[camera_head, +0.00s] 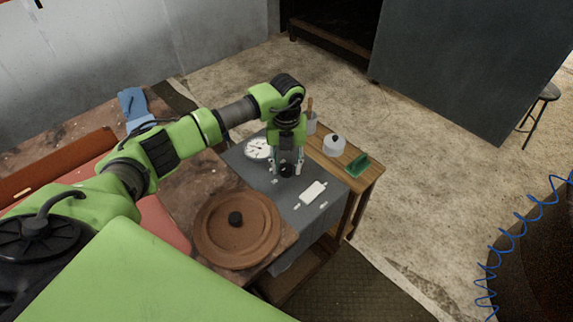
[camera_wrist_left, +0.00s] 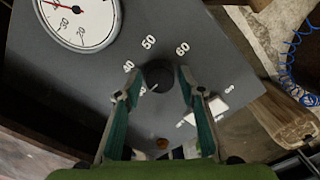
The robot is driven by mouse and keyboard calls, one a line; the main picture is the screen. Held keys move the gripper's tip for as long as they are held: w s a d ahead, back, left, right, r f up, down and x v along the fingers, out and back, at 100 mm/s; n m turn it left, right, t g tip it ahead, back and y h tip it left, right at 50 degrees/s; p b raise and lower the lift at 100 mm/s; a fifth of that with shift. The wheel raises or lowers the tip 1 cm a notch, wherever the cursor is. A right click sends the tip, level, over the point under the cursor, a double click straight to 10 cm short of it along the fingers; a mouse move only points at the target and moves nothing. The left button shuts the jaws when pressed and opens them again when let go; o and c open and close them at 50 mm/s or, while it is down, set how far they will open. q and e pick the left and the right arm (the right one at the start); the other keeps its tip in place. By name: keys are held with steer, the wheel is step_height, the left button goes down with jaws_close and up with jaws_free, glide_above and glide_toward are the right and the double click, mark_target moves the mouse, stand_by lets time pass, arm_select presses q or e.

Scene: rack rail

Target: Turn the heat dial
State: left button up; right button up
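The heat dial is a round black knob (camera_head: 287,171) on a dark grey panel (camera_head: 315,215). In the left wrist view, the knob (camera_wrist_left: 158,73) sits in a ring of white numbers, with 40, 50 and 60 readable. A small white mark on it points to the lower left. My left gripper (camera_head: 286,165) points down at the knob. In the left wrist view, its green-padded fingers (camera_wrist_left: 158,80) are spread on either side of the knob, with narrow gaps. Whether the fingertips reach down beside it is hard to tell. My right gripper is not in view.
A white round gauge (camera_head: 258,148) with a red needle lies beside the knob. A white switch plate (camera_head: 312,193) is on the panel's right side. A white pot (camera_head: 334,145) and a green brush (camera_head: 357,165) stand on the wooden edge behind. A brown round lid (camera_head: 237,230) is nearer.

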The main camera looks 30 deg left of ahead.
mark_target(287, 167)
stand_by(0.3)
arm_select(q)
step_height(287, 167, up, 12)
stand_by(0.5)
stand_by(0.4)
